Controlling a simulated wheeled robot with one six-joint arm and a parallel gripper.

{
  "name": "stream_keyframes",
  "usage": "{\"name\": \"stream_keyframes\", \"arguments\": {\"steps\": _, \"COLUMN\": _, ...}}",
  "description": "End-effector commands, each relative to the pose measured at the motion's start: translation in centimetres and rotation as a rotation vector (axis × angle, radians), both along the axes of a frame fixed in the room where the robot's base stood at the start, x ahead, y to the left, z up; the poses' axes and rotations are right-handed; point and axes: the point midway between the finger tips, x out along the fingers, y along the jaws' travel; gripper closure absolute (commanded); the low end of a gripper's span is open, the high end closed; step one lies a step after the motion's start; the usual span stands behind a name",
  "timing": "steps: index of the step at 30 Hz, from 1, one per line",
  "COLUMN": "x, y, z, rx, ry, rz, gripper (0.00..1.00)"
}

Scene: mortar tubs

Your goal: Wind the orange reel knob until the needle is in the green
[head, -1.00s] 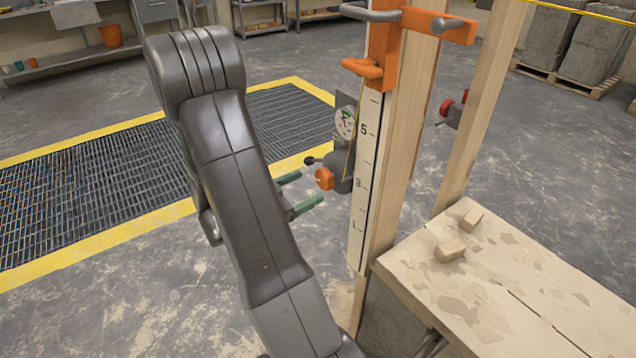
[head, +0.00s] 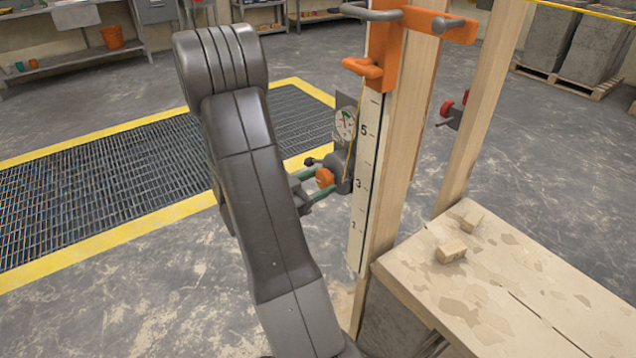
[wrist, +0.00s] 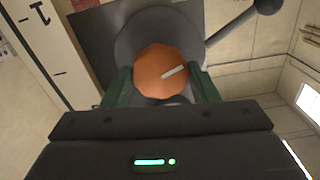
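The orange reel knob (head: 325,177) sits on a grey reel housing (head: 342,168) on the wooden post. In the wrist view the knob (wrist: 161,72) is face-on, with a pale mark pointing right and slightly up. My gripper (head: 318,182) has its two green fingers around the knob, one on each side. They look open, with the knob between them; whether either finger touches it is hard to tell. The round dial (head: 346,124) above the reel has coloured bands and a needle, too small to read surely.
A black-knobbed lever (wrist: 268,5) sticks out from the reel. A numbered white scale (head: 366,150) runs down the post beside it, under an orange bracket (head: 383,50). A bench (head: 410,262) with small wood blocks stands at the right. Open floor lies left.

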Motion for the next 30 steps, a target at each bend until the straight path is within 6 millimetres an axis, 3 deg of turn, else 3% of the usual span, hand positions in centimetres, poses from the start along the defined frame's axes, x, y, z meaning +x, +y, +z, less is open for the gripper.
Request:
{"name": "stream_keyframes", "arguments": {"steps": 15, "x": -0.02, "y": 0.00, "z": -0.33, "rx": 0.222, "ry": -0.306, "rz": 0.001, "gripper": 0.69}}
{"name": "stream_keyframes", "arguments": {"steps": 27, "x": -0.04, "y": 0.01, "z": -0.03, "rx": 0.247, "ry": -0.340, "rz": 0.000, "gripper": 0.69}}
{"name": "stream_keyframes", "arguments": {"steps": 28, "x": -0.04, "y": 0.01, "z": -0.03, "rx": 0.247, "ry": -0.340, "rz": 0.000, "gripper": 0.44}}
{"name": "stream_keyframes", "arguments": {"steps": 30, "x": -0.03, "y": 0.00, "z": -0.03, "rx": 0.247, "ry": -0.340, "rz": 0.000, "gripper": 0.31}}
